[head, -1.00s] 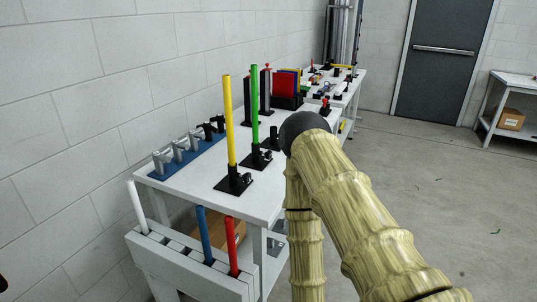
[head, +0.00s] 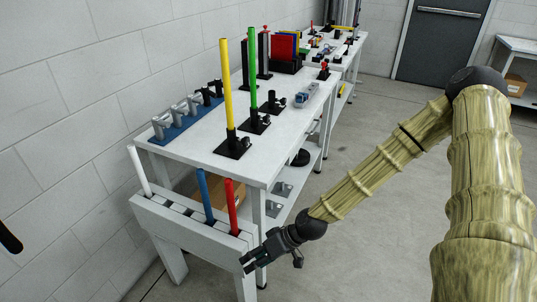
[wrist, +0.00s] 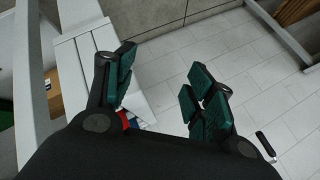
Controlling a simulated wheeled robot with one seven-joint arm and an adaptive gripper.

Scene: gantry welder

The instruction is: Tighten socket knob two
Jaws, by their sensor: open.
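Three black sockets with side knobs stand in a row on the white table (head: 205,135). The nearest socket (head: 232,147) holds an upright yellow rod (head: 227,85). The middle socket (head: 254,122) holds an upright green rod (head: 252,65), with a small black knob (head: 266,120) at its right. The farthest socket (head: 276,106) holds no rod. Which knob is number two is not marked. My gripper (head: 248,264) is open and empty, low in front of the rod rack and well away from the sockets. Its spread fingers show in the wrist view (wrist: 163,92), with floor between them.
The white rack (head: 180,218) at the table's near end holds a white, a blue (head: 204,192) and a red rod (head: 232,205), close to my gripper. A blue strip (head: 185,125) with grey fittings lies along the wall side. Open floor (head: 350,250) lies right of the table.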

